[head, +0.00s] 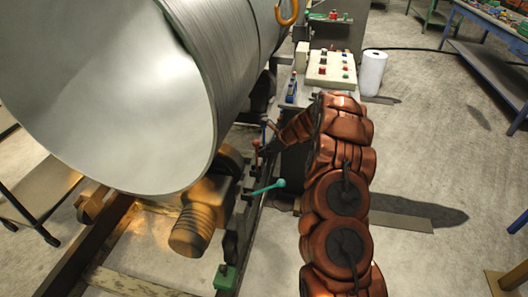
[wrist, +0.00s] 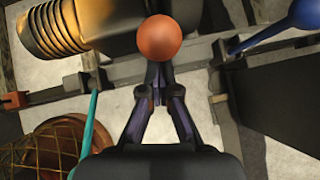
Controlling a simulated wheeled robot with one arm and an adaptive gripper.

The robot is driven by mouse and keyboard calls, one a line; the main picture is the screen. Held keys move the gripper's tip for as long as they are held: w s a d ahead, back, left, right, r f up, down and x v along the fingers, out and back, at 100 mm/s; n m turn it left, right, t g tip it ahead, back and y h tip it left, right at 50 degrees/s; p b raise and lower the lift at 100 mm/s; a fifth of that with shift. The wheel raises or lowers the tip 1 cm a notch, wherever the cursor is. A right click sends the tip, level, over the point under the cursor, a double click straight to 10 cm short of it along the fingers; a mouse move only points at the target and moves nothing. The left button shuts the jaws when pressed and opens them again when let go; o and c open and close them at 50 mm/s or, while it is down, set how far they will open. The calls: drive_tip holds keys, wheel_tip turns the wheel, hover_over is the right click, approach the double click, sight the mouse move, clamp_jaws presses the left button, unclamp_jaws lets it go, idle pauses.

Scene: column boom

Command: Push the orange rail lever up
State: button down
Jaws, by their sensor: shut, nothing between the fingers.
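The orange rail lever shows in the wrist view as a round orange knob (wrist: 160,40) just beyond the fingertips, in line with them. Its shaft is mostly hidden behind the knob and my fingers. In the head view the orange lever (head: 256,146) is small, beside the rail under the large metal cylinder. My gripper (wrist: 155,92) has its dark fingers closed together with nothing between them. In the head view my gripper (head: 265,151) is at the lever's right side. I cannot tell whether the fingertips touch the lever.
A teal lever (head: 268,187) stands nearer along the rail, and also shows in the wrist view (wrist: 88,130). A blue lever (wrist: 285,18) is at the upper right. The large metal cylinder (head: 130,110) hangs close on the left. A control box (head: 331,68) stands behind.

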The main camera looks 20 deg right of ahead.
drive_tip(key=shift+a+r, duration=0.15)
drive_tip(key=shift+a, duration=0.05)
drive_tip(key=shift+s+d, duration=0.25)
drive_tip(key=s+d+r+b, duration=0.1)
drive_tip(key=s+d+r, duration=0.5)
drive_tip(key=s+d, duration=0.1)
drive_tip(key=shift+s+d+r, duration=0.2)
drive_tip(key=shift+s+r, duration=0.1)
drive_tip(key=shift+r, duration=0.1)
